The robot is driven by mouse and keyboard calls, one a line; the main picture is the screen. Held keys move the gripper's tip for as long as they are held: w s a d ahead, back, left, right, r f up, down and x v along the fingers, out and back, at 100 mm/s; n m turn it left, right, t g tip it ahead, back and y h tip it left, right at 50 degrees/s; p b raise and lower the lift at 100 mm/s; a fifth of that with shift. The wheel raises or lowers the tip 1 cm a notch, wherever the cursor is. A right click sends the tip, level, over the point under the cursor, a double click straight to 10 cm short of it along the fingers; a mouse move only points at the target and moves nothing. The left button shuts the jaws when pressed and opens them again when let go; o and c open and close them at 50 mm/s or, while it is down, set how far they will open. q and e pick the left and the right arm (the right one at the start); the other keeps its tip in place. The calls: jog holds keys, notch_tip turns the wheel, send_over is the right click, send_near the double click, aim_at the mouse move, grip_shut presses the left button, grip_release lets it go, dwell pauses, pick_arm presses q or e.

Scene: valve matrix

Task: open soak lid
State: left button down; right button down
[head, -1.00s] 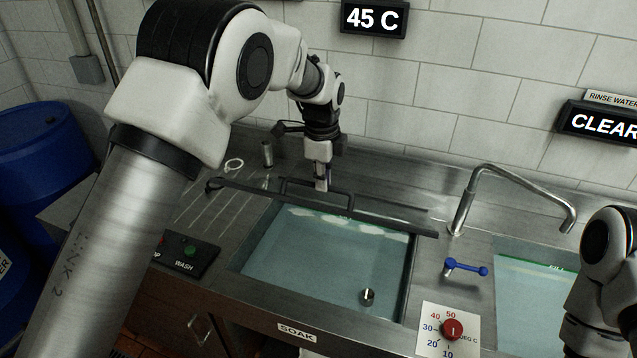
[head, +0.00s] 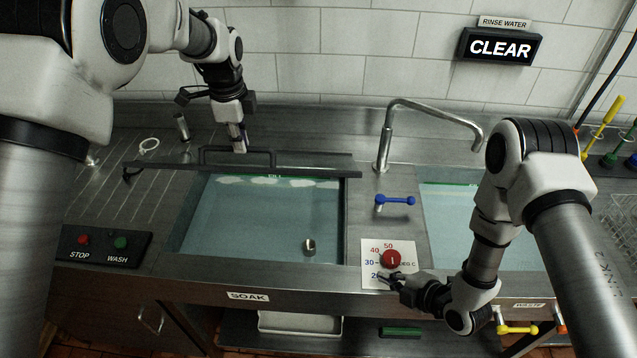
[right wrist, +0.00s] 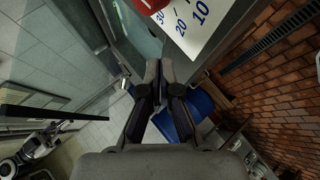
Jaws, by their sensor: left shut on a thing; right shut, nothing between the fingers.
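The soak lid (head: 315,173) stands open at the back of the soak basin (head: 255,225), seen nearly edge-on as a dark strip. Its bar handle (head: 262,152) shows on it. My left gripper (head: 240,146) is shut on the handle from above, its fingertips partly hidden. Water shows in the uncovered basin. My right gripper (head: 390,281) is in front of the temperature dial plate and looks empty. In the right wrist view its fingertips (right wrist: 162,68) are shut together.
A red temperature knob (head: 391,260) is close above my right gripper. A blue valve handle (head: 396,200) and a curved faucet (head: 388,140) stand between the basins. STOP and WASH buttons (head: 100,242) are at left. A small metal piece (head: 309,246) is in the soak basin.

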pick_arm(q)
jog(key=shift+f, duration=0.15)
jog(key=shift+w, duration=0.1)
pick_arm(e)
jog(key=w+a+r+n+g+y, duration=0.2)
jog(key=w+a+r+n+y, duration=0.3)
jog(key=a+r+n, duration=0.3)
jog(key=w+a+r+n+g+y, duration=0.3)
jog(key=w+a+r+n+y, duration=0.3)
jog(key=r+n, duration=0.4)
jog(key=shift+w+a+n+y, duration=0.25)
jog(key=shift+a+n+y, duration=0.7)
jog(key=shift+n, duration=1.45)
jog(key=shift+a, duration=0.1)
